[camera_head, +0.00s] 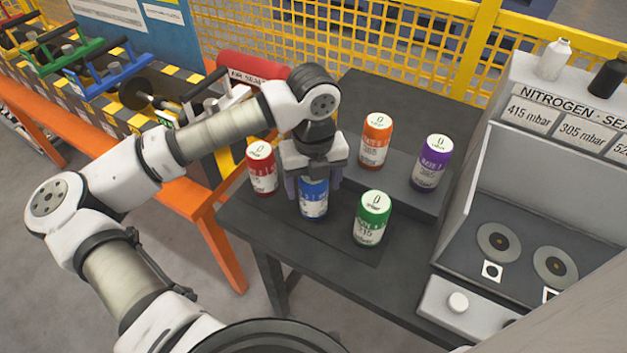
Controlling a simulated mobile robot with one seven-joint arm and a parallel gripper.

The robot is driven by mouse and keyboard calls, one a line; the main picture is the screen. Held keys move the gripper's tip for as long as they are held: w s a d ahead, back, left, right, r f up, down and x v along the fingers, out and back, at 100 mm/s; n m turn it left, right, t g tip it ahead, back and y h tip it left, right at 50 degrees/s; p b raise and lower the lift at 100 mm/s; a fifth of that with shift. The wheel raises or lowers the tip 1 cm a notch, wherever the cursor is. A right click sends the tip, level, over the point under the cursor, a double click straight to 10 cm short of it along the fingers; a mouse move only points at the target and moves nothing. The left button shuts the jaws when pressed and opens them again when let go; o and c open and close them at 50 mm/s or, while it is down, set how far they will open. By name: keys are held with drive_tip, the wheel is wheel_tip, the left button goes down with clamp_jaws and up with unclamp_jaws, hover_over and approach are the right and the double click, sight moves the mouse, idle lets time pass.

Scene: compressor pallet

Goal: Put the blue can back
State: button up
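The blue can (314,203) stands upright on the dark table, between the red can (262,170) and the green can (371,222). My gripper (315,182) points down over the blue can, its fingers reaching around the can's upper part. The top of the can is hidden by the gripper. I cannot tell whether the fingers press on the can or stand apart from it.
An orange can (375,142) and a purple can (432,163) stand on a raised dark step behind. A grey nitrogen station (540,190) with round seats is at the right. An orange bench (190,196) with coloured handles is at the left, and a yellow mesh fence (400,45) behind.

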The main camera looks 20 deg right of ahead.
wheel_tip(320, 180, up, 12)
drive_tip(key=shift+r+b, duration=0.15)
drive_tip(key=shift+b, duration=0.4)
